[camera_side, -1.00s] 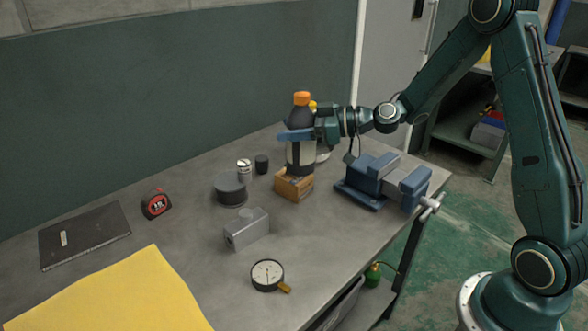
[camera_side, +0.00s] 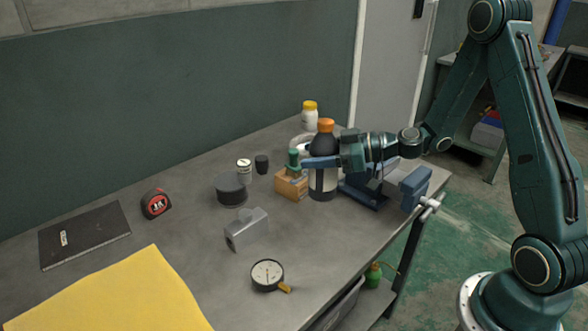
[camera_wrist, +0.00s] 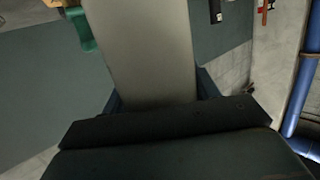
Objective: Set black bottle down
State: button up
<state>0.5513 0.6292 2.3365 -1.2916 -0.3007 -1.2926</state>
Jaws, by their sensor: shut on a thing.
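The black bottle (camera_side: 322,147) has an orange cap and a pale label band low on its body. It stands upright in the side view, just right of a wooden block (camera_side: 291,184) and left of the blue vise (camera_side: 362,192). My gripper (camera_side: 322,162) comes from the right with its blue fingers shut around the bottle's middle. The bottle's base is at or very near the table top; I cannot tell whether it touches. In the wrist view the blue fingers (camera_wrist: 158,92) flank a pale band, and a dark shape fills the bottom; the bottle is not clearly recognisable there.
A green-topped item (camera_side: 293,159) is at the wooden block. A white bottle with a yellow cap (camera_side: 309,117) stands behind. A dark round tin (camera_side: 231,189), grey metal block (camera_side: 246,229) and gauge (camera_side: 267,275) lie left and front. The front right table area is clear.

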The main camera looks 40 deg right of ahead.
jog(key=shift+s+a+n+g+y, duration=3)
jog(key=shift+s+a+n+g, duration=1.4)
jog(key=shift+a, duration=0.7)
jog(key=shift+w+f, duration=0.2)
jog(key=shift+f, duration=0.75)
jog(key=shift+w+f, duration=0.2)
jog(key=shift+f, duration=0.75)
jog(key=shift+f, duration=0.1)
jog(key=shift+f, duration=1.7)
jog(key=shift+f, duration=0.1)
jog(key=o, duration=1.5)
